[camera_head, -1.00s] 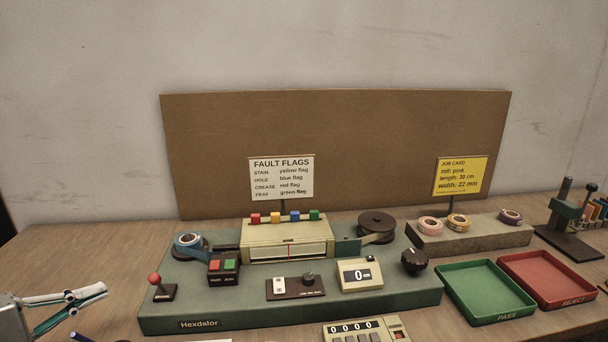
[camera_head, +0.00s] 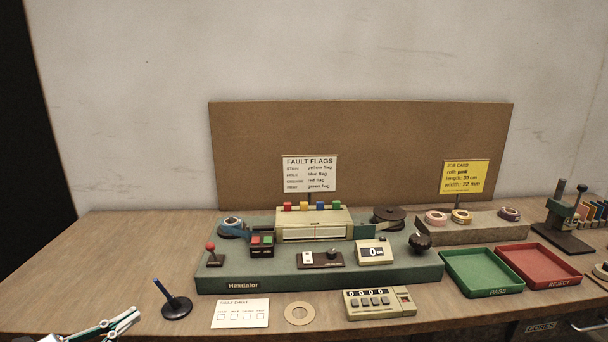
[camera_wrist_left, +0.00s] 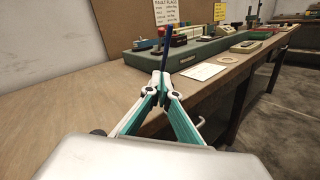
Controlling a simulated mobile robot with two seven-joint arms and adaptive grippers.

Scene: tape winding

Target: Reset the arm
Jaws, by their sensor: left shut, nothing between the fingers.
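My left gripper (camera_head: 130,318) shows at the bottom left of the head view, low near the table's front edge. Its fingers are shut and empty; they also show in the left wrist view (camera_wrist_left: 163,78). A blue pen-like rod on a round black base (camera_head: 176,305) stands on the table just right of the gripper, apart from it in the head view. The green winding machine (camera_head: 320,278) marked Hexdalor stands to the right, clear of the gripper. My right gripper is in neither view.
A printed card (camera_head: 240,314), a cardboard ring (camera_head: 299,314) and a counter with keys (camera_head: 380,304) lie along the front of the wooden table (camera_head: 110,260). A green PASS tray (camera_head: 483,271) and a red REJECT tray (camera_head: 540,266) stand at right. The table's left part is clear.

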